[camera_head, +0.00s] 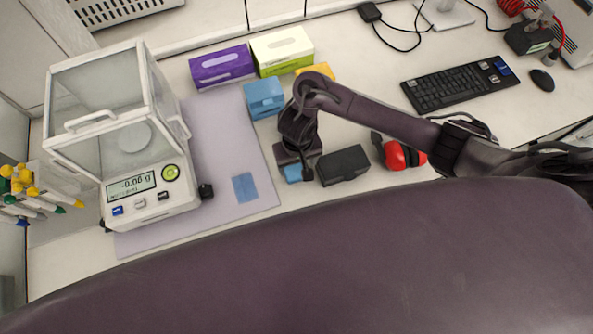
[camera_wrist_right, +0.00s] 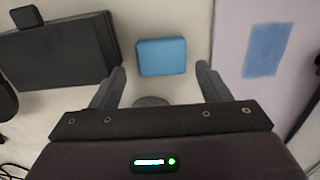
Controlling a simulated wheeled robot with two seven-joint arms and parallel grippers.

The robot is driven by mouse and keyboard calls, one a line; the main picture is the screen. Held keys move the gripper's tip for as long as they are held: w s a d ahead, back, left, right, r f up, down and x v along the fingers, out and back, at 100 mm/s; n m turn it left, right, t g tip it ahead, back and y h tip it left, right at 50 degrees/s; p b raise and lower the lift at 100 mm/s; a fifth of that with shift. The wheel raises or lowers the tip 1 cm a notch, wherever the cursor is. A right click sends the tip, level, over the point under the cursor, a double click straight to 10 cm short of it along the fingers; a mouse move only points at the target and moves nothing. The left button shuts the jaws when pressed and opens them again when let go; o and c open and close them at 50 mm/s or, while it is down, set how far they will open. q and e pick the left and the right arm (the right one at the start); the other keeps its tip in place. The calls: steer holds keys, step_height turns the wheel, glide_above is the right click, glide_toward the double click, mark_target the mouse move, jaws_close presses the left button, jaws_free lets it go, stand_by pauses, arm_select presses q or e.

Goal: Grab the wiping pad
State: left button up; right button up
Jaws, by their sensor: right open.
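A small blue pad, which looks like the wiping pad (camera_head: 293,173), lies on the white bench, mostly hidden under my right gripper (camera_head: 298,152) in the head view. In the right wrist view the blue pad (camera_wrist_right: 162,57) lies whole and flat, just beyond and between the fingertips. My right gripper (camera_wrist_right: 161,75) is open with nothing between its fingers, pointing down at the pad. I cannot tell its exact height above the bench. A thinner, flat blue sheet (camera_head: 244,187) lies on the lilac mat (camera_head: 225,130); it also shows in the wrist view (camera_wrist_right: 268,50). My left gripper is not in view.
A black box (camera_head: 343,165) stands close beside the pad, with red earmuffs (camera_head: 402,154) further right. A glass-shielded balance (camera_head: 140,185) stands on the left. Purple (camera_head: 221,66), yellow-green (camera_head: 282,50) and blue (camera_head: 264,98) boxes stand behind. A keyboard (camera_head: 458,85) lies at the back right.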

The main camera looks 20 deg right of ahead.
mark_target(296, 171)
step_height(296, 171, down, 4)
steer(key=shift+w+a+f, duration=0.1)
steer(key=shift+w+f, duration=0.05)
steer(key=shift+f, duration=0.05)
steer(key=c, duration=0.7)
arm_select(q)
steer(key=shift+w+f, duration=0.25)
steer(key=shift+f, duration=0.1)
arm_select(e)
steer(key=shift+r, duration=0.15)
